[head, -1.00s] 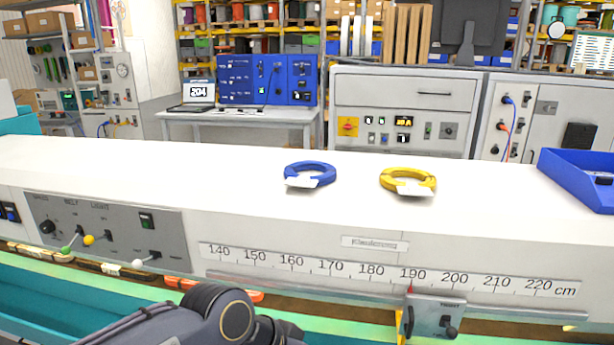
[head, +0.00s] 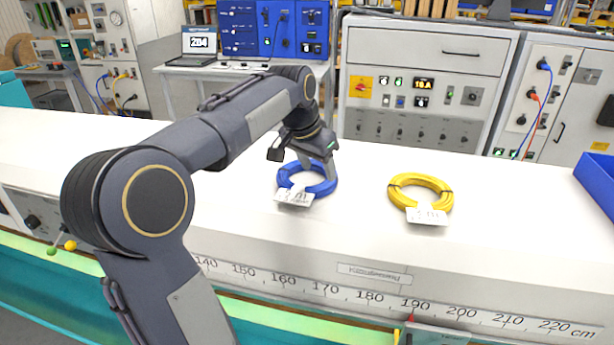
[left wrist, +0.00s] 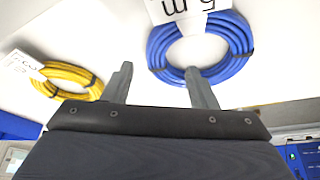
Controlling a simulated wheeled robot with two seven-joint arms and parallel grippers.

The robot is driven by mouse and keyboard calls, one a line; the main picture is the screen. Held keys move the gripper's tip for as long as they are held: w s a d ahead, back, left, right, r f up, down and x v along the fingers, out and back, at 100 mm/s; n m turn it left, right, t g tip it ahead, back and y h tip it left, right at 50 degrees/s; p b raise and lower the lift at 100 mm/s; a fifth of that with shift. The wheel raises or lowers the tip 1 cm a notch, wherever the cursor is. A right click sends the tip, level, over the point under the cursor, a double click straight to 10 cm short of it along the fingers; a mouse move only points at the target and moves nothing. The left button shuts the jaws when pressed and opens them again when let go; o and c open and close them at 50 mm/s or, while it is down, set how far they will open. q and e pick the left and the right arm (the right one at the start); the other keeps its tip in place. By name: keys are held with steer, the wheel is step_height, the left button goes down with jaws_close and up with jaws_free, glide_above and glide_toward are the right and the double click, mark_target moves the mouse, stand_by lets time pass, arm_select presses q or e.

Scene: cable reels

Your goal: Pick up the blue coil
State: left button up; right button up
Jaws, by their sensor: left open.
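The blue coil (head: 325,186) lies flat on the white bench top, with a white label (head: 294,197) on its near side. It also shows in the left wrist view (left wrist: 237,45). My left gripper (head: 305,165) is open just above the coil's far side. In the left wrist view the gripper's fingers (left wrist: 158,85) stand apart; one overlaps the coil's edge, the other is outside the ring over bare bench. I cannot tell whether a finger touches the coil. My right gripper is not in view.
A yellow coil (head: 421,184) with a white label lies to the right of the blue one. A blue bin (head: 598,188) stands at the right end of the white bench (head: 510,240). The bench between the yellow coil and the bin is clear.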

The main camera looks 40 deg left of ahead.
mark_target(326, 183)
arm_select(q)
steer(key=x, duration=0.2)
steer(key=p+x, duration=0.1)
steer(key=x, duration=0.2)
steer(key=shift+w+d+f+p, duration=0.2)
steer(key=shift+w+d+p, duration=0.05)
steer(key=shift+p, duration=0.05)
steer(key=shift+w+f, duration=0.1)
steer(key=shift+f, duration=0.15)
steer(key=shift+r, duration=0.1)
jaws_close()
